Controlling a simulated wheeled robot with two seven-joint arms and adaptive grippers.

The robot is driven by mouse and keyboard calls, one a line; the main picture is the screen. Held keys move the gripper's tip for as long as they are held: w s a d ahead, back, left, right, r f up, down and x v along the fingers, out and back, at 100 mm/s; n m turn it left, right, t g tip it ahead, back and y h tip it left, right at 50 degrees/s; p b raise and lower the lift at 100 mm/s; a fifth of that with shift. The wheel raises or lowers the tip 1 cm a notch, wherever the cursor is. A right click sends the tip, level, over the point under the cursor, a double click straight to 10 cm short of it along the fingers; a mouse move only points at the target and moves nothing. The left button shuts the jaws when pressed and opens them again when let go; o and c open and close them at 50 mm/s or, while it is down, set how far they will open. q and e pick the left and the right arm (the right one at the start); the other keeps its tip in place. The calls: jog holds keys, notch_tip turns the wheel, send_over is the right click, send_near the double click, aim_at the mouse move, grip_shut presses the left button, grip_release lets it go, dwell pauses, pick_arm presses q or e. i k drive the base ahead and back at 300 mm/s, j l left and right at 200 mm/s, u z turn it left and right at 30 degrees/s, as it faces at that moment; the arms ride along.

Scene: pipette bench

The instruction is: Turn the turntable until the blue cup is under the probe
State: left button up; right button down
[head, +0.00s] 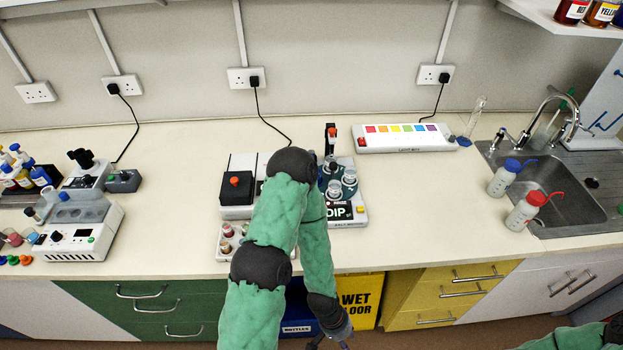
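The turntable (350,193) is a teal disc on a white station with a "DIP" label, right of centre on the bench. Several small clear cups (349,175) stand on it. My arm hides its left side, and I cannot tell which cup is blue. The probe (331,141) is a dark upright post with a red-orange part at the back of the station; its tip is too small to make out. My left gripper (331,344) hangs below the bench's front edge, away from the turntable, cut off by the picture's bottom. My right gripper is out of view.
A black box with an orange button (235,182) and a small vial rack (228,236) lie left of my arm. A light box (401,138) sits at the back. Two wash bottles (503,178) stand by the sink (560,190). The bench right of the station is clear.

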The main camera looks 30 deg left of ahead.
aim_at(348, 191)
jog(key=u, duration=1.15)
jog(key=l+u, duration=0.55)
jog(key=u, duration=0.2)
jog(key=k+l+u, duration=0.15)
jog(key=u, duration=0.25)
jog(key=l, duration=0.1)
